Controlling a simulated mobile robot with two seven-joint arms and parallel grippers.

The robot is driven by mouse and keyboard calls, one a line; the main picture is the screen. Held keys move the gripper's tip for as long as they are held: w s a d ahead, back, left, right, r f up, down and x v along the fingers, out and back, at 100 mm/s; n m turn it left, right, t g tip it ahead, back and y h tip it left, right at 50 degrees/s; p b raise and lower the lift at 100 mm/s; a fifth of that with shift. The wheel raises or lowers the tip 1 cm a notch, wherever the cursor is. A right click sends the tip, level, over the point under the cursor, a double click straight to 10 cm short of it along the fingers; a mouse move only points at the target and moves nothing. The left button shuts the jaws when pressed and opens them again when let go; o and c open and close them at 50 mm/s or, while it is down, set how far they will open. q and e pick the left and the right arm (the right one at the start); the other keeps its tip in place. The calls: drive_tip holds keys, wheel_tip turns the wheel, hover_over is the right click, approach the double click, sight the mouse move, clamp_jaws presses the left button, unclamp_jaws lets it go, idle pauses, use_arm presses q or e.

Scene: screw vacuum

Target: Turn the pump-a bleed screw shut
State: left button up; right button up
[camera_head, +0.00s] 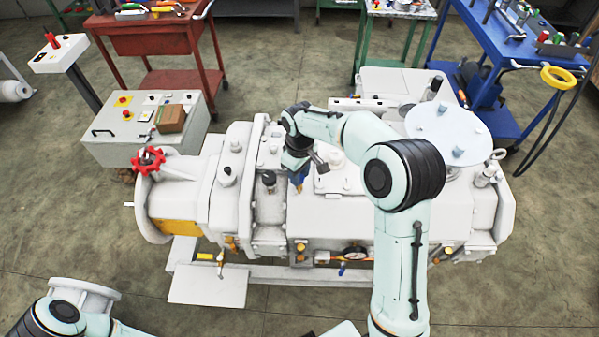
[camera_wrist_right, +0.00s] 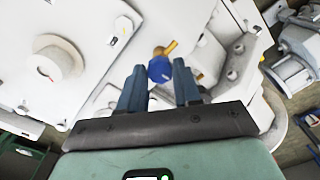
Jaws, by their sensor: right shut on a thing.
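A bleed screw with a blue head and brass stem (camera_wrist_right: 160,69) sits on top of the white pump (camera_wrist_right: 100,85) in the right wrist view. My right gripper (camera_wrist_right: 159,73) has one finger on each side of the blue head and is shut on it. In the head view, my right arm reaches over the pump body (camera_head: 335,222) and the gripper (camera_head: 297,182) points down at its top. The fingers largely hide the screw there. I cannot read a label. A left arm link (camera_head: 62,315) shows at the lower left; its gripper is out of view.
A red handwheel (camera_head: 148,160) is at the pump's left end. A grey control box (camera_head: 145,128) stands behind it. A round white cover (camera_head: 448,133) is to the right. A pressure gauge (camera_head: 354,253) is on the front. A red cart and blue bench stand behind.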

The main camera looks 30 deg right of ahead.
drive_tip(key=shift+m, duration=0.6)
drive_tip(key=o, duration=1.1)
drive_tip(key=shift+c, duration=0.2)
drive_tip(key=shift+r, duration=0.1)
use_arm(q)
drive_tip(key=shift+w+r+p, duration=0.8)
drive_tip(key=shift+w+r, duration=0.3)
use_arm(e)
wheel_tip(320, 180, up, 13)
drive_tip(key=shift+r, duration=0.15)
use_arm(q)
drive_tip(key=shift+s, duration=0.15)
